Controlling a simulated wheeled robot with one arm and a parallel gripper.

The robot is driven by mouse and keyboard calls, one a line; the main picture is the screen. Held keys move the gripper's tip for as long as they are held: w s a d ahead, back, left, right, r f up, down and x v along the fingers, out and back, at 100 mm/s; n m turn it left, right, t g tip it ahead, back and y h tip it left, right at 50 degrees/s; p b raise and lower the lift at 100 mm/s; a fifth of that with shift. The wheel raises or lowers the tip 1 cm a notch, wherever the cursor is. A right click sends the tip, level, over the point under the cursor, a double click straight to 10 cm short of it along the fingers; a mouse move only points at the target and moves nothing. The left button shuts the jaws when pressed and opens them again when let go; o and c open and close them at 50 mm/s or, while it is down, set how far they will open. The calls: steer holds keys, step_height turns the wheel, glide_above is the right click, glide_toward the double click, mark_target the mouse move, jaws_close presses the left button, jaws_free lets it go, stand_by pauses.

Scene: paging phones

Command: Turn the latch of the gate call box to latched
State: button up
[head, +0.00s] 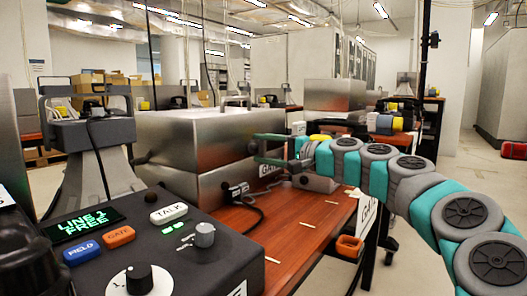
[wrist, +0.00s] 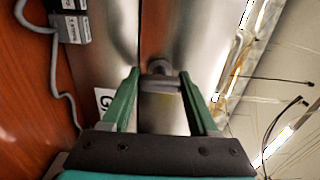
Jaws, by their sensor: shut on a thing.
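The gate call box (head: 195,145) is a brushed metal box on the wooden desk, with its lid closed and a partly hidden "GA…" label on its lower front. Its metal front fills the middle of the wrist view (wrist: 205,50). The latch (wrist: 160,70) is a small dark grey knob with a crosspiece at the seam of the box. My gripper (head: 257,149) reaches the front of the box from the right. In the wrist view my gripper (wrist: 160,82) has its green fingers on either side of the latch, shut on it. The latch is hidden in the head view.
A black console (head: 190,255) with a lit "LINE1 FREE" display (head: 83,224), buttons and knobs stands at the near left. A grey cable (wrist: 55,75) runs beside the box. An orange holder (head: 349,248) hangs at the desk's front edge.

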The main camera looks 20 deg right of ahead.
steer(key=o, duration=1.4)
steer(key=v, duration=0.6)
steer(key=shift+s+d+p, duration=0.15)
steer(key=shift+p, duration=0.15)
steer(key=shift+s+d, duration=0.3)
steer(key=shift+s, duration=0.35)
